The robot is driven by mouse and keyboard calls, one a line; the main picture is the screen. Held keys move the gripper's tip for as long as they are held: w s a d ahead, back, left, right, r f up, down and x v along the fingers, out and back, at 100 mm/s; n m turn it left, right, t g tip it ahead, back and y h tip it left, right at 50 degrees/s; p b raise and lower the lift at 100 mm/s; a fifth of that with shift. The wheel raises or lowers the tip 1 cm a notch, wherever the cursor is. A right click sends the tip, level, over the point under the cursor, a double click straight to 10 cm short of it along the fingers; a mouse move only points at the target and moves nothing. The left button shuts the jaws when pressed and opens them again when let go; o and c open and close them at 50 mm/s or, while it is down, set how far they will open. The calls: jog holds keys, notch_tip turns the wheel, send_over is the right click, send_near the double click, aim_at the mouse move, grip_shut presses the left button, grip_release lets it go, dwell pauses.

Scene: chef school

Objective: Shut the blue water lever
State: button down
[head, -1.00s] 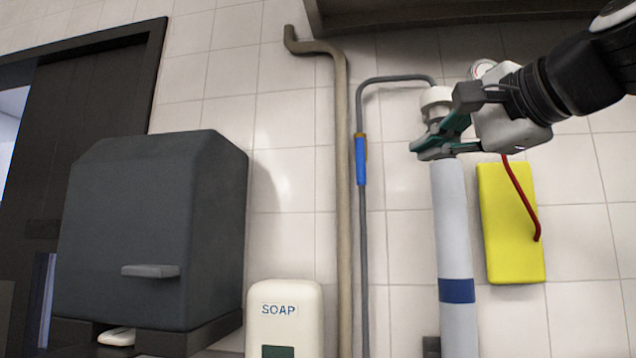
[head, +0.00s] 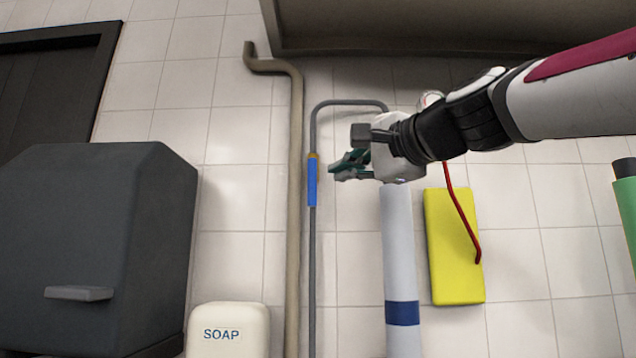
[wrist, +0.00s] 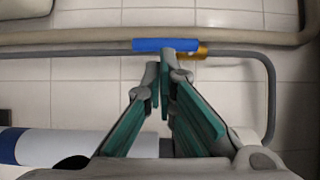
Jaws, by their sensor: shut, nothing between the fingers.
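The blue water lever (head: 312,182) lies along a thin grey pipe on the tiled wall, pointing straight down, in line with the pipe. A brass fitting is at its upper end. In the wrist view the lever (wrist: 160,44) lies just beyond the fingertips, with the brass fitting (wrist: 192,50) at its right. My gripper (head: 335,172) is shut and empty, just right of the lever in the head view. In the wrist view its green fingers (wrist: 166,70) come together near the lever. I cannot tell whether the tips touch it.
A thicker beige pipe (head: 295,200) runs just left of the lever. A white cylinder with a blue band (head: 398,250) stands to the right, beside a yellow panel (head: 452,245) and a red hose (head: 458,205). A soap dispenser (head: 228,330) and dark box (head: 100,240) are lower left.

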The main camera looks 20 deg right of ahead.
aim_at(315, 185)
jog(key=x, duration=0.7)
